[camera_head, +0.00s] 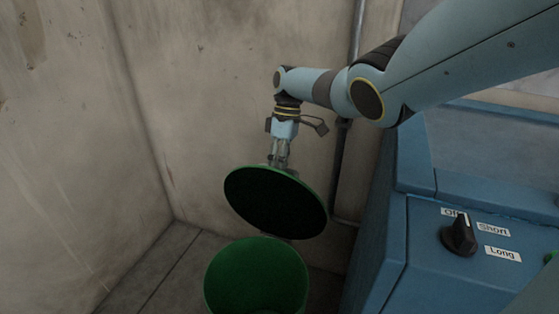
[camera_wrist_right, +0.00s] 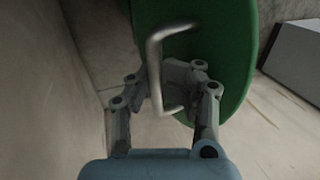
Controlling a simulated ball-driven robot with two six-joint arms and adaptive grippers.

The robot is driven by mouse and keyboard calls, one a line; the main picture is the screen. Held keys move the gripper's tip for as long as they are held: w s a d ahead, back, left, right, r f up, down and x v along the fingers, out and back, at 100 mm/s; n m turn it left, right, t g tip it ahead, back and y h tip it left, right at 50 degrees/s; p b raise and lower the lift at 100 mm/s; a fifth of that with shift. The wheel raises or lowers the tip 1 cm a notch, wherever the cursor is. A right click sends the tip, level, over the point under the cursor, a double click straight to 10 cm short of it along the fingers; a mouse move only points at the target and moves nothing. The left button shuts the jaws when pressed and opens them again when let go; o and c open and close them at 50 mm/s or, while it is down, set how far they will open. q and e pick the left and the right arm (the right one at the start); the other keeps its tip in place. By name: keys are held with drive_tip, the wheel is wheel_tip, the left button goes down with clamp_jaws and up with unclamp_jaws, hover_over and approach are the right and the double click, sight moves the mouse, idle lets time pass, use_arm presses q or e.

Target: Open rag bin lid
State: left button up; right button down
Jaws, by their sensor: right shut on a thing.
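The rag bin (camera_head: 256,272) is a green round bin standing on the floor at the bottom of the head view. Its lid (camera_head: 276,203) is raised and tilted above the bin, with its dark underside facing me and a green rim. The bin's mouth shows below it. My right gripper (camera_head: 279,160) is behind the lid's upper edge. In the right wrist view my right gripper (camera_wrist_right: 166,85) is shut on the lid's grey bar handle (camera_wrist_right: 155,62), with the green lid top (camera_wrist_right: 235,45) beyond. My left gripper is not in view.
A blue machine cabinet (camera_head: 440,262) with a black rotary knob (camera_head: 459,237) and labels stands right of the bin. Concrete walls (camera_head: 70,130) close the corner behind and left. A grey pipe (camera_head: 354,50) runs down the back wall. The floor left of the bin is clear.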

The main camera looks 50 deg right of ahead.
drive_tip(key=shift+r, duration=0.1)
drive_tip(key=c, duration=1.3)
unclamp_jaws()
drive_tip(key=shift+d, duration=0.1)
drive_tip(key=shift+c, duration=0.2)
drive_tip(key=shift+r, duration=0.15)
drive_tip(key=v, duration=1.1)
drive_tip(key=shift+d+r, duration=0.15)
drive_tip(key=shift+r, duration=0.2)
